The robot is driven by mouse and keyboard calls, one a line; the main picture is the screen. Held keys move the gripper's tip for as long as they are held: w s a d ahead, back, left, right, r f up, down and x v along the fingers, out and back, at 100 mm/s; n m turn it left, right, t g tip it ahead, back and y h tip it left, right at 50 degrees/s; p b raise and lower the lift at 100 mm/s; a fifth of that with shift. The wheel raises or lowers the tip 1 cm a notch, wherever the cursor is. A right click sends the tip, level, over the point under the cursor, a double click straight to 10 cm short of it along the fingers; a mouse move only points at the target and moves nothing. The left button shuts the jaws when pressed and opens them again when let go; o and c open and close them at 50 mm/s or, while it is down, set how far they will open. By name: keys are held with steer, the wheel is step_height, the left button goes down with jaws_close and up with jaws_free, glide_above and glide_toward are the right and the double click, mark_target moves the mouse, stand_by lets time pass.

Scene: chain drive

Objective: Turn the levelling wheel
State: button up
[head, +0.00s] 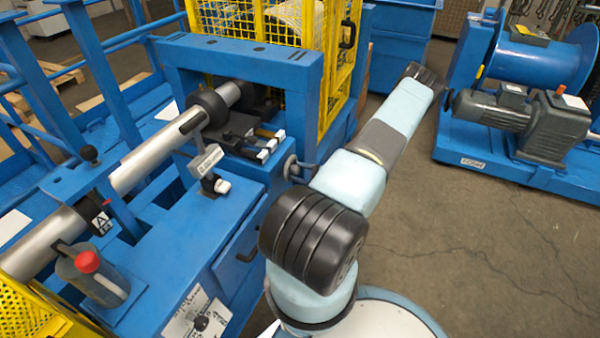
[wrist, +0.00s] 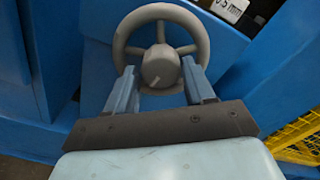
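The levelling wheel (wrist: 203,48) is a grey handwheel with a round hub and spokes, mounted on a blue face in the wrist view. In the head view a grey ring, which looks like the same wheel (head: 290,167), shows at the right side of the blue frame, partly hidden by my arm. My gripper (wrist: 158,68) is open, its two blue-grey fingers apart. The fingertips lie over the lower half of the wheel, one on each side of the hub. I cannot tell whether they touch the rim or spokes. The gripper's fingers do not show in the head view.
A blue frame (head: 240,55) carries a long metal shaft (head: 150,165) on the left. Yellow mesh guarding (head: 335,70) stands behind the frame. A blue drum machine with a grey motor (head: 490,108) stands at right. The floor (head: 470,250) between is clear.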

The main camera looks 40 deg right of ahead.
steer(key=shift+o, duration=1.2)
steer(key=v, duration=1.3)
steer(key=shift+s+d, duration=0.15)
steer(key=shift+s, duration=0.2)
steer(key=shift+w+r, duration=0.1)
